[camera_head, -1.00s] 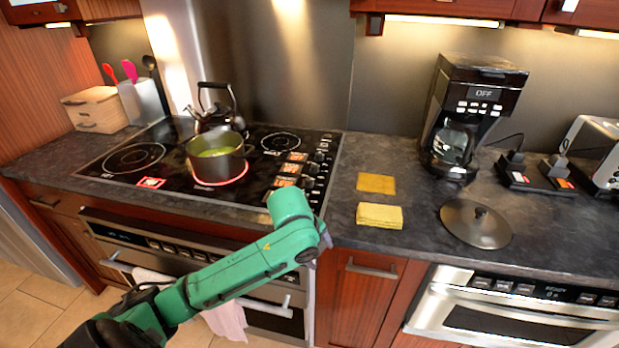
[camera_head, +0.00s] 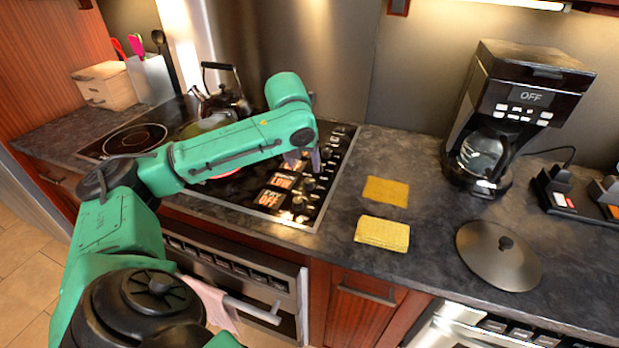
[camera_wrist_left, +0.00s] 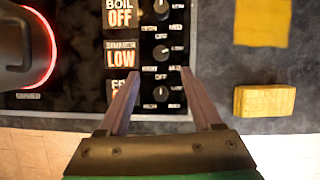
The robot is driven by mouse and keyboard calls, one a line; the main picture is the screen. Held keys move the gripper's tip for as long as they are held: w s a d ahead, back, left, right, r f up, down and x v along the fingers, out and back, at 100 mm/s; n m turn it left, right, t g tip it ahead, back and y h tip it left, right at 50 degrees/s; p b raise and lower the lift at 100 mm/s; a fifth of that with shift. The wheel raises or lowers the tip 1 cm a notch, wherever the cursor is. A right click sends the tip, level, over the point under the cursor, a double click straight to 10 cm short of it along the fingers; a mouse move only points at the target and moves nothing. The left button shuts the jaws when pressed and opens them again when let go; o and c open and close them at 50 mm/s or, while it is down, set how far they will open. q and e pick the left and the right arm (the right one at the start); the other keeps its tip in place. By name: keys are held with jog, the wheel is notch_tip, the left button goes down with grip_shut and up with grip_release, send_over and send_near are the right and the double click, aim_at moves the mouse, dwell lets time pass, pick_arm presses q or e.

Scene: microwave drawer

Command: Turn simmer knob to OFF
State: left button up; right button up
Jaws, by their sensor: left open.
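The simmer knob (camera_wrist_left: 162,52) is a small dark knob beside the label (camera_wrist_left: 120,57) that reads SIMMER LOW in the left wrist view. It sits in a column of similar knobs on the black cooktop. My left gripper (camera_wrist_left: 160,75) is open and empty. Its two fingertips point at the knob column, one on either side of it, just short of the simmer knob in the picture. In the head view my left gripper (camera_head: 304,160) hangs over the knob panel, partly hidden by its own arm. My right gripper is not in view.
A pot (camera_wrist_left: 10,40) stands on a glowing red burner left of the panel. A kettle (camera_head: 222,98) is at the back. Yellow sponges (camera_head: 382,233) lie right of the cooktop, near a pot lid (camera_head: 498,256) and a coffee maker (camera_head: 510,120).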

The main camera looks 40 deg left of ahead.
aim_at(309, 181)
pick_arm(q)
jog(key=x, duration=0.8)
jog(key=shift+w+f, duration=0.25)
jog(key=shift+w, duration=0.05)
jog(key=shift+a+f, duration=0.1)
jog(key=shift+f, duration=0.25)
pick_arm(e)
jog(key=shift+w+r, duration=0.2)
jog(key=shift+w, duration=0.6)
pick_arm(q)
grip_shut()
jog(key=shift+p, duration=0.3)
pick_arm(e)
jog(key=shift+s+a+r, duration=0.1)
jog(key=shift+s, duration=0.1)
